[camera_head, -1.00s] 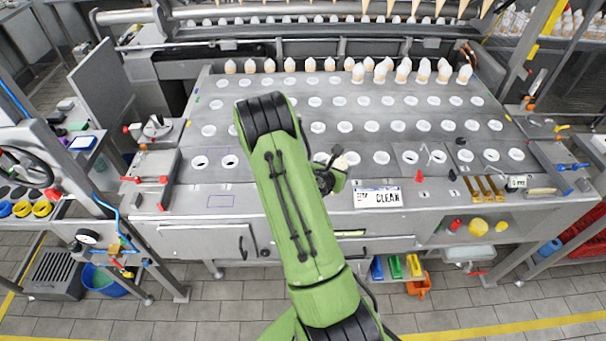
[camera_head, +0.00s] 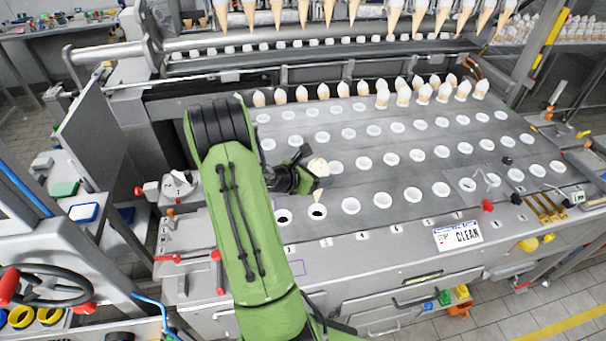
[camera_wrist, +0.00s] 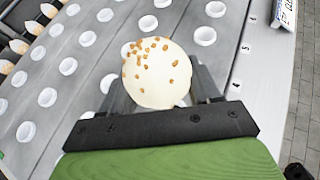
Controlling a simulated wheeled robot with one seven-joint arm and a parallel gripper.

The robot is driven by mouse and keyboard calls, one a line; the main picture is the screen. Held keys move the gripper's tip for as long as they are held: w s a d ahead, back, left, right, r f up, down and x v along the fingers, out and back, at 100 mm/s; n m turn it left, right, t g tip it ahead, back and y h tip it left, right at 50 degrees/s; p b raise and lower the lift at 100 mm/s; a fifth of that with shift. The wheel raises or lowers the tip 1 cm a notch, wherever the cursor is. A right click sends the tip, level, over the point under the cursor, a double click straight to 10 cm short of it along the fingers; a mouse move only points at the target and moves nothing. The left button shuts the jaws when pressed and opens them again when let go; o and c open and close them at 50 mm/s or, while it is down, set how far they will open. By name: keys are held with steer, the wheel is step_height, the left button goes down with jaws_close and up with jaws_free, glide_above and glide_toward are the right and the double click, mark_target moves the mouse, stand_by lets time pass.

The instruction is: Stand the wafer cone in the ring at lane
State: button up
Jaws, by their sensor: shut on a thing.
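My gripper (camera_head: 308,177) is shut on the wafer cone (camera_head: 318,166), which has a pale rounded top and points tip-down above the front row of rings. In the wrist view the cone's cream top (camera_wrist: 157,72), dotted with brown bits, sits between the jaws (camera_wrist: 160,92) and hides the wafer part. White rings stand in rows on the grey plate; a front-row ring (camera_head: 317,212) with a dark hole lies just below the cone tip in the head view. Whether the tip is over that ring I cannot tell. Small lane labels (camera_wrist: 246,48) run along the front edge, too small to read surely.
Several topped cones (camera_head: 424,93) stand in the back row of rings. More cones hang from a rack (camera_head: 393,18) behind. A CLEAN sign (camera_head: 458,235) lies on the front edge. A small clear guard with a red knob (camera_head: 487,205) stands at the front right.

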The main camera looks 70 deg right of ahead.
steer(key=shift+s, duration=0.45)
steer(key=shift+w+r, duration=0.1)
steer(key=shift+w, duration=0.15)
steer(key=shift+f, duration=0.3)
step_height(320, 180, down, 3)
steer(key=shift+s+r+b, duration=0.1)
steer(key=shift+r+b, duration=0.1)
steer(key=shift+b, duration=0.6)
steer(key=shift+f+b, duration=0.3)
steer(key=shift+f, duration=0.25)
steer(key=shift+r+p, duration=0.15)
steer(key=shift+p, duration=0.3)
steer(key=shift+f, duration=0.2)
